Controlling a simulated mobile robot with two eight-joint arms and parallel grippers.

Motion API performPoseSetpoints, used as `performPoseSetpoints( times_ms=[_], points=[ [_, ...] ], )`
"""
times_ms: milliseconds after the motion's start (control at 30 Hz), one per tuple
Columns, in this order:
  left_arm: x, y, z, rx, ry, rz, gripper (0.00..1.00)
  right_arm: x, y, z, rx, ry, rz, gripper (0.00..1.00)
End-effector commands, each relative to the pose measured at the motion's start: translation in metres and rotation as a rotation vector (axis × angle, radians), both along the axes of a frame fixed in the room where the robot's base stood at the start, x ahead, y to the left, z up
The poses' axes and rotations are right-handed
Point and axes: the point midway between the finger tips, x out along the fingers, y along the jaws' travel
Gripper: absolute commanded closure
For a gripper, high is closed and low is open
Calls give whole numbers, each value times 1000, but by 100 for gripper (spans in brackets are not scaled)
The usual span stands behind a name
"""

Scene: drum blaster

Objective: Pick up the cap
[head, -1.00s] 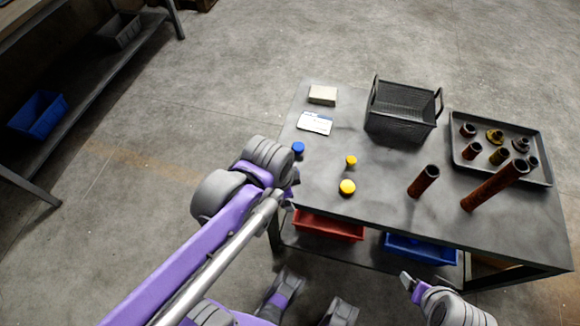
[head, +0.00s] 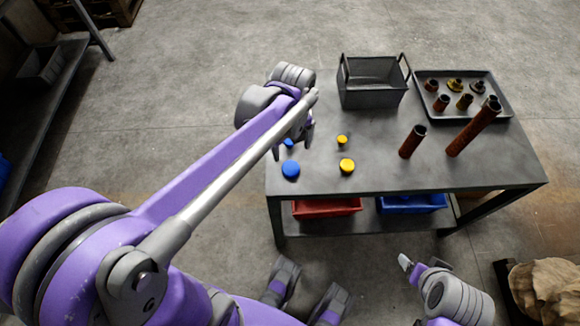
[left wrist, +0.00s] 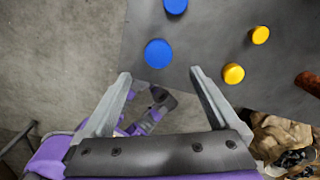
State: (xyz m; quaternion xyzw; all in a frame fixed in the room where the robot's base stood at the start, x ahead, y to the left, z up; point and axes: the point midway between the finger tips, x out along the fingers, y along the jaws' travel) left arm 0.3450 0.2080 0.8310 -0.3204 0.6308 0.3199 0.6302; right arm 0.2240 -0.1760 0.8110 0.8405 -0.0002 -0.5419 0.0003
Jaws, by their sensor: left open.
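Two blue caps lie on the grey table (head: 380,180) near its left end: one at the front (head: 290,169) and one farther back (head: 289,143), partly hidden by my left gripper. Two yellow caps, a larger one (head: 347,165) and a smaller one (head: 342,139), lie to their right. My left gripper (head: 293,147) is open and empty above the table by the blue caps. In the left wrist view, the nearer blue cap (left wrist: 158,53) lies beyond the open fingertips, with nothing between them. My right gripper (head: 405,262) is low in front of the table; its jaws are unclear.
A dark basket (head: 372,97) stands at the back of the table. A tray (head: 497,107) with several pipe fittings is at the back right. Upright rusty pipes (head: 412,141) stand right of the caps. Red (head: 326,207) and blue (head: 411,203) bins sit below.

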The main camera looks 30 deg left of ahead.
Motion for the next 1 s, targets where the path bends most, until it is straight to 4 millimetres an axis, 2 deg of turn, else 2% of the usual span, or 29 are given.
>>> performPoseSetpoints(
  times_ms=[33, 200, 433, 700, 1000],
  points=[
    [0, 0, -11, 0, 0, 0, 5, 0, 0, -4, 0, 1, 0, 22],
    [0, 0, -37, 0, 0, 1, 5, 0, 0, -10, 0, 3, 0, 22],
    [-1, 1, -55, 0, 0, 3, 5, 0, 0, -14, 0, 5, 0, 22],
    [-3, 3, -93, 0, 0, 3, 5, -1, 0, -26, 0, 9, 0, 22],
    [-3, 3, -97, 0, -1, 3, 5, 0, 0, -26, 0, 9, 0, 22]
  ],
)
